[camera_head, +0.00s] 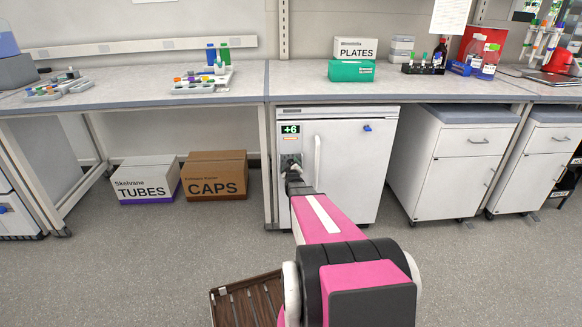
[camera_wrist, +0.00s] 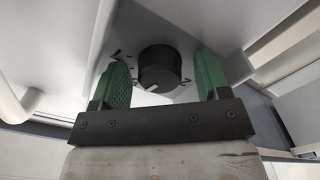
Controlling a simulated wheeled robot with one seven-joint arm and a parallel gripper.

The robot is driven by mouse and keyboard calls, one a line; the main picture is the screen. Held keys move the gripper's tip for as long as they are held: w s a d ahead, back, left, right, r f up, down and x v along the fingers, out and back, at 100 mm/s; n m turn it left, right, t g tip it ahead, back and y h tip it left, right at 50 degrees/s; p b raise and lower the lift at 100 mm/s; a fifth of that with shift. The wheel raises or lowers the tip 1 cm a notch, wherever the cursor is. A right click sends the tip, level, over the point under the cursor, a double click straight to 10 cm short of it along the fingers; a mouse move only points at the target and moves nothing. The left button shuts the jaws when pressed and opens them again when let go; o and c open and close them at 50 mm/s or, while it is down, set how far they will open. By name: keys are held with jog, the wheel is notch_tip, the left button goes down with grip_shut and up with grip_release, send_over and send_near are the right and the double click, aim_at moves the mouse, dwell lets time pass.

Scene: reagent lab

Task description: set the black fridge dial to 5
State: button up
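The black fridge dial (camera_wrist: 160,66) is a round knob on the white front of the small fridge (camera_head: 350,170) under the bench. It carries a white pointer mark on its lower side in the wrist view. Small printed marks surround it; I cannot read them all. My gripper (camera_wrist: 163,84) is open, with one green finger pad on each side of the dial and a visible gap on both sides. In the head view, my gripper (camera_head: 291,164) is at the fridge's upper left front and hides the dial. The green display (camera_head: 290,129) above it reads +6.
A white vertical handle (camera_head: 317,158) stands just right of my gripper on the fridge front. A blue latch (camera_head: 367,128) sits at the upper right. TUBES (camera_head: 146,181) and CAPS (camera_head: 215,176) boxes stand left on the floor. A brown slatted crate (camera_head: 243,299) lies near my base.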

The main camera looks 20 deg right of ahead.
jog(key=v, duration=1)
jog(key=shift+s, duration=0.4)
jog(key=shift+a, duration=0.15)
